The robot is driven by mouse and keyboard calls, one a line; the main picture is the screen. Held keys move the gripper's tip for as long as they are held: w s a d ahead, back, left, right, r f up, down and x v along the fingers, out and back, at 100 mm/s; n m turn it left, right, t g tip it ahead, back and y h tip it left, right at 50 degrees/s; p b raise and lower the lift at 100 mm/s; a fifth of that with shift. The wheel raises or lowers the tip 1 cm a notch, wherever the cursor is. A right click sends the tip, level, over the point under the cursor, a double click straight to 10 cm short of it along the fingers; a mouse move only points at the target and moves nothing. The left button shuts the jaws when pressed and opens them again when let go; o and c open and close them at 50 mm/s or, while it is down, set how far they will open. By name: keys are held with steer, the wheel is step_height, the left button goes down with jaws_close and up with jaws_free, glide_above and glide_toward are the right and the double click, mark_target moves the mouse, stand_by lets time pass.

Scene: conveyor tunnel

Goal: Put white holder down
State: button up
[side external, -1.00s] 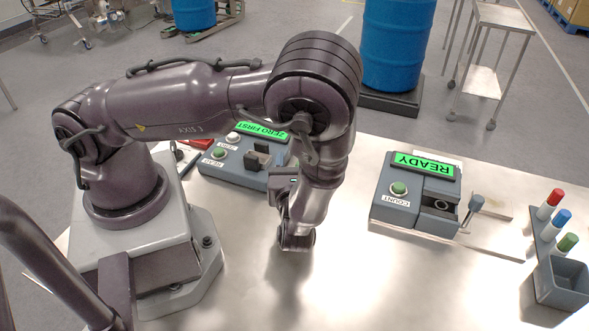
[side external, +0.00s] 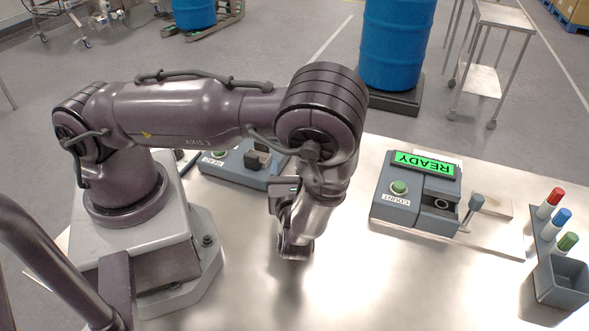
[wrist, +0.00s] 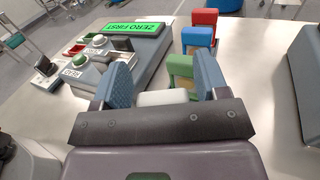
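The white holder (wrist: 163,98) shows in the wrist view as a pale block between the two blue finger pads of my gripper (wrist: 163,85). The pads stand apart with the white holder filling most of the space between them, so the gripper looks shut on it. Its lower part is hidden behind the dark gripper body. In the side external view my gripper (side external: 295,248) is low over the bare metal table, left of the READY device, and the white holder cannot be made out.
Beyond the fingers stand a green holder (wrist: 181,68), a blue one (wrist: 198,37) and a red one (wrist: 205,17). A ZERO FIRST device (wrist: 128,45) is on the left. The READY device (side external: 415,192) stands right of my arm. The front table (side external: 400,285) is clear.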

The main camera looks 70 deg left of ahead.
steer(key=shift+w+r, duration=0.1)
steer(key=shift+r, duration=0.25)
steer(key=shift+d+r, duration=0.25)
steer(key=shift+d, duration=0.05)
steer(key=v, duration=1.2)
steer(key=s+a+r+n+h, duration=0.1)
steer(key=a+r+n+h, duration=0.1)
steer(key=r+n+h, duration=0.3)
steer(key=s+a+r+n+h, duration=0.2)
steer(key=r+n+h, duration=0.4)
steer(key=r+n, duration=0.4)
steer(key=s+a+r+n+g+h, duration=0.1)
steer(key=s+a+r+n+h, duration=0.1)
steer(key=a+r+n+h, duration=0.2)
step_height(320, 180, up, 8)
steer(key=n+h, duration=0.1)
steer(key=n, duration=0.2)
steer(key=shift+n+h, duration=0.3)
steer(key=shift+o, duration=0.5)
